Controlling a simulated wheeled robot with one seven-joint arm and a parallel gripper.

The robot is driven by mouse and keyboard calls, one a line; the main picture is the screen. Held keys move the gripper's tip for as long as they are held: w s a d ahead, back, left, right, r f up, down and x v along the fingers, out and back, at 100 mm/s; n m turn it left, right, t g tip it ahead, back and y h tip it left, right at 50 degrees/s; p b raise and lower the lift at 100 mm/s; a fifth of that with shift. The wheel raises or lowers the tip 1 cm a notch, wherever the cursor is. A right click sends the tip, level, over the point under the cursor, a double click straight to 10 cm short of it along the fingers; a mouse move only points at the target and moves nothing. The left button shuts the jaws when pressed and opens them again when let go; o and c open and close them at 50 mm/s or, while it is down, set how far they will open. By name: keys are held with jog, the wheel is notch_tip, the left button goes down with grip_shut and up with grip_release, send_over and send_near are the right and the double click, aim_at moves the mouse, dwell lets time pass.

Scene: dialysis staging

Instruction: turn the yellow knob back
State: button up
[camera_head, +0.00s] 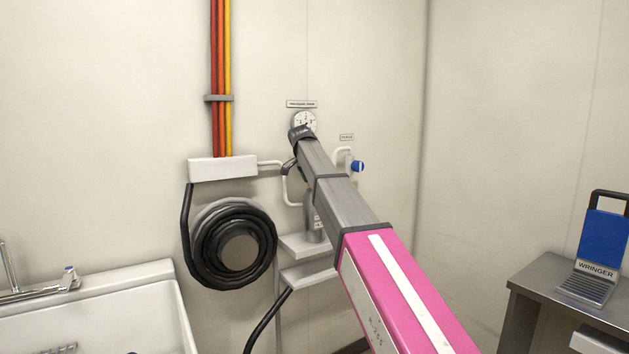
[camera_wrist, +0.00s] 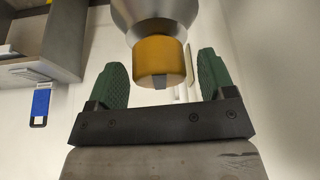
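The yellow knob (camera_wrist: 160,62) shows in the wrist view, a short cylinder under a grey metal cone-shaped body, with a small dark notch or tab on its lower face. My gripper (camera_wrist: 160,80) is open, its two green fingers standing to the left and right of the knob. A gap shows on each side, so the fingers do not appear to touch it. The yellow knob is also hidden there behind my arm.
A round gauge (camera_head: 304,121) and a blue knob (camera_head: 357,166) are on the wall close to my arm. A steel table (camera_head: 560,295) with a blue wringer (camera_head: 601,240) stands right.

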jog(key=shift+r, duration=0.15)
jog(key=v, duration=1)
jog(key=shift+a+r, duration=0.2)
jog(key=shift+s, duration=0.1)
